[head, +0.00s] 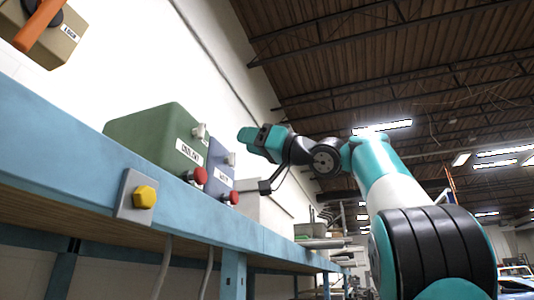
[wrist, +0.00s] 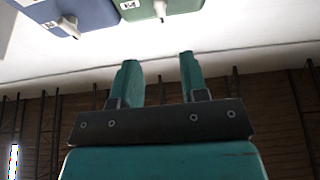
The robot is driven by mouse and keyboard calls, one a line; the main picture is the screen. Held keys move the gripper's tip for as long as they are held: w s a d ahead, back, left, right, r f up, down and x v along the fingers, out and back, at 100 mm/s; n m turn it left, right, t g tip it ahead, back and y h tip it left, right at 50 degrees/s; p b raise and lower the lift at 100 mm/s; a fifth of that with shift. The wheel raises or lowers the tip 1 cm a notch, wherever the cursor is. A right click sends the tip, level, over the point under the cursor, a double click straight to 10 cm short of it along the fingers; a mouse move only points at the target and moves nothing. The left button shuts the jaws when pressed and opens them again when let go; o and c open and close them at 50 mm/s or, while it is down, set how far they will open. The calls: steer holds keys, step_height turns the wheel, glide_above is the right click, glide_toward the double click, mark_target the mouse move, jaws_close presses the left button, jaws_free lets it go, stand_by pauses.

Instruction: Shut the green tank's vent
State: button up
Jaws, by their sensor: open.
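The green tank (head: 140,135) stands on the blue-edged shelf in the head view. It has a white fitting (head: 201,131) near its upper front corner and a red knob (head: 200,176) low on its front; which is the vent is not marked legibly. In the wrist view the green tank (wrist: 185,6) shows at the top edge with a pale fitting (wrist: 160,11) sticking out. My gripper (head: 246,136) is raised in front of the tanks, apart from them. Its two teal fingers (wrist: 158,62) are spread and empty, below the green tank's fitting in the wrist view.
A blue tank (head: 218,180) stands beside the green one, with its own white fitting (head: 230,159) and red knob (head: 234,198). A yellow button (head: 145,197) sits on the shelf edge (head: 60,140). A tan box (head: 55,45) with an orange lever (head: 38,25) hangs upper left.

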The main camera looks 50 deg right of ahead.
steer(key=shift+b+v, duration=0.5)
steer(key=shift+v, duration=1.6)
